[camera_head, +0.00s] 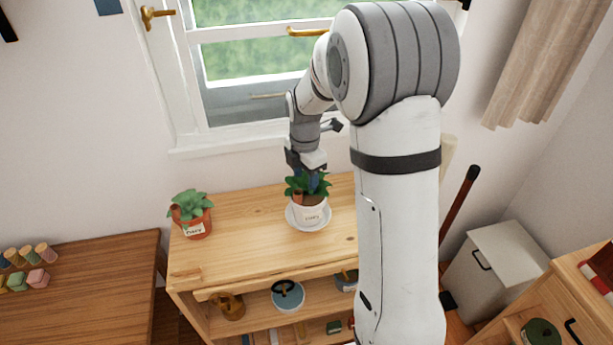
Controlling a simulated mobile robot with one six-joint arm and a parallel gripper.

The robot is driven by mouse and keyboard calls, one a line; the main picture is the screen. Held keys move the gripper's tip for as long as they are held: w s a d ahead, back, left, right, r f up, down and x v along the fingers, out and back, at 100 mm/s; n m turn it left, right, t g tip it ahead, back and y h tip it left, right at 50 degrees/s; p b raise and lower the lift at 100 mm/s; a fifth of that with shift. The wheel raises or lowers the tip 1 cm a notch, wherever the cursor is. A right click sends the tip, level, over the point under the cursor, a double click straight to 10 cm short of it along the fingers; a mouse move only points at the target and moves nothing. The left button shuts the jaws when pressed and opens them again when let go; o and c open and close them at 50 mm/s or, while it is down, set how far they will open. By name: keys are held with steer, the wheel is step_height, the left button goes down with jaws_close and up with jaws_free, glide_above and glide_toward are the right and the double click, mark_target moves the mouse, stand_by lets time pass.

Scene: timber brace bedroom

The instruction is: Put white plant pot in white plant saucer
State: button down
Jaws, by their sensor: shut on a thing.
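The white plant pot (311,214) has a label on its front and holds a green leafy plant. It appears upright over the white plant saucer (293,219), whose rim shows around the pot's lower part on the wooden shelf unit's top. I cannot tell whether the pot's base touches the saucer. My gripper (313,183) points down at the pot's rim among the leaves and is shut on the pot. The leaves partly hide the fingertips.
A terracotta pot (197,226) with a plant stands at the left of the shelf top (245,255). The top between the two pots is clear. The window (250,70) is behind. A desk (95,290) with spools is at left.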

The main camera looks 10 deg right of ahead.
steer(key=shift+f, duration=0.1)
steer(key=c, duration=0.6)
jaws_free()
steer(key=shift+c, duration=0.2)
step_height(320, 180, up, 12)
steer(key=shift+r+b, duration=0.1)
steer(key=shift+b, duration=0.35)
steer(key=s+d+f+m+t, duration=0.1)
steer(key=s+m+t, duration=0.2)
steer(key=s+m, duration=1.9)
steer(key=shift+s+m, duration=0.3)
steer(key=shift+s, duration=0.65)
steer(key=shift+f, duration=0.1)
